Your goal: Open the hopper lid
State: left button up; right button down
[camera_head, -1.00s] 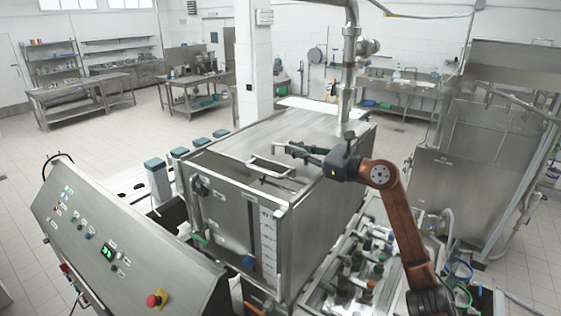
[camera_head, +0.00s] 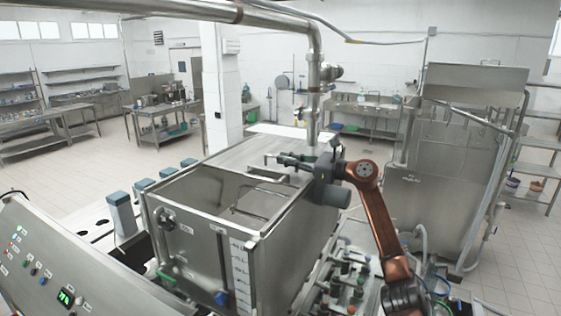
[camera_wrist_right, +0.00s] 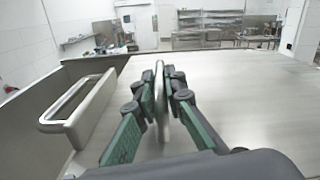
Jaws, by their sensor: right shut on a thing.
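The hopper (camera_head: 200,255) is a large steel box in the middle of the head view. Its flat steel lid (camera_head: 225,158) covers the back part of the top, and the front part is open. A bar handle (camera_head: 268,173) is at the lid's front edge; it also shows at the left of the right wrist view (camera_wrist_right: 78,110). My right gripper (camera_head: 283,158) is above the lid, with its fingers on both sides of a second upright metal bar (camera_wrist_right: 163,110) in the wrist view. It is shut on this bar. My left gripper is not in view.
A control panel (camera_head: 50,275) stands at the front left. A vertical steel pipe (camera_head: 314,90) rises behind the hopper. Valves and hoses (camera_head: 350,270) crowd the hopper's right side. A tall steel machine (camera_head: 445,180) stands farther right.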

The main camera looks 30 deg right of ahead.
jog(key=c, duration=2.3)
grip_release()
jog(key=shift+o, duration=1.4)
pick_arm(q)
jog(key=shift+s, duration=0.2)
pick_arm(e)
jog(key=v, duration=1.2)
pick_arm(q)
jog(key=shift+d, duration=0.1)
